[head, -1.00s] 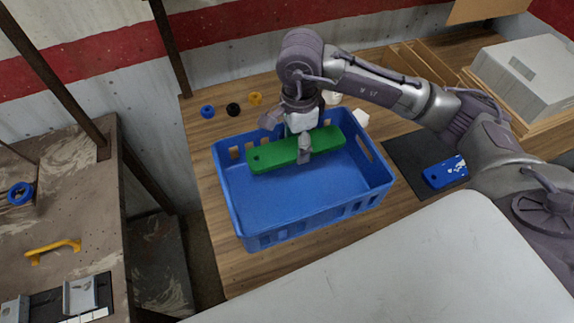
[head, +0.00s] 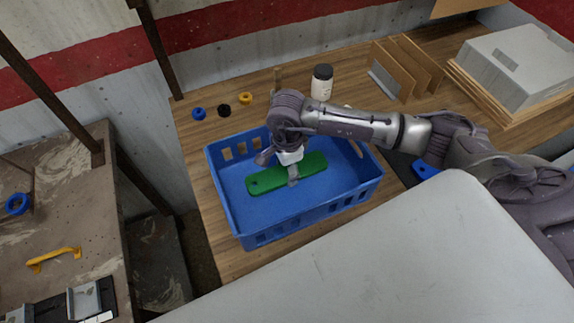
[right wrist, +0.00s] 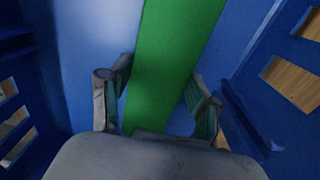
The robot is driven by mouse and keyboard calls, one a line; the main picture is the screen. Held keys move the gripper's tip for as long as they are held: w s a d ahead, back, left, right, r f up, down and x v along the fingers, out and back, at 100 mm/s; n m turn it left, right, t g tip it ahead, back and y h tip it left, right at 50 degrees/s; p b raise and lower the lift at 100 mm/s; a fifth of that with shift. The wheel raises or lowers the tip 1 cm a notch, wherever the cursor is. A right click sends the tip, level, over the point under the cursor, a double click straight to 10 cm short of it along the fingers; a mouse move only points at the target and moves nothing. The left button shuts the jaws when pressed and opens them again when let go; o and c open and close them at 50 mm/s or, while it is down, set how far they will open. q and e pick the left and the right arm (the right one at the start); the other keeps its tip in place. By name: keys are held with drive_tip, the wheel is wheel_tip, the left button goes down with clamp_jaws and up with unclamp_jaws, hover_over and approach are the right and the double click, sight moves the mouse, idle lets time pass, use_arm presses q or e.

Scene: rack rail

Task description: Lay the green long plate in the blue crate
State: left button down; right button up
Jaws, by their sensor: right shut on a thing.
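The green long plate (head: 265,180) is low inside the blue crate (head: 262,236), lying roughly level and slanting up to the right in the head view. I cannot tell whether it touches the crate floor. My right gripper (head: 292,177) reaches down into the crate and is shut on the plate near its middle. In the right wrist view the plate (right wrist: 175,60) runs between the two fingers (right wrist: 160,105), with the crate's slotted walls (right wrist: 265,110) on both sides. My left gripper is not in view.
A white bottle with a dark lid (head: 322,83) stands behind the crate. Blue (head: 198,113), black (head: 224,110) and yellow (head: 246,98) rings lie at the back left. Brown dividers (head: 405,68) and a grey box (head: 515,70) are at the back right.

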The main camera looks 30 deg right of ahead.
drive_tip(key=shift+f, duration=0.1)
drive_tip(key=o, duration=1.4)
drive_tip(key=shift+r, duration=0.25)
drive_tip(key=shift+w+r, duration=0.1)
drive_tip(key=shift+r, duration=0.2)
wheel_tip(320, 180, up, 11)
drive_tip(key=b, duration=0.3)
drive_tip(key=shift+r, duration=0.15)
drive_tip(key=shift+r, duration=0.1)
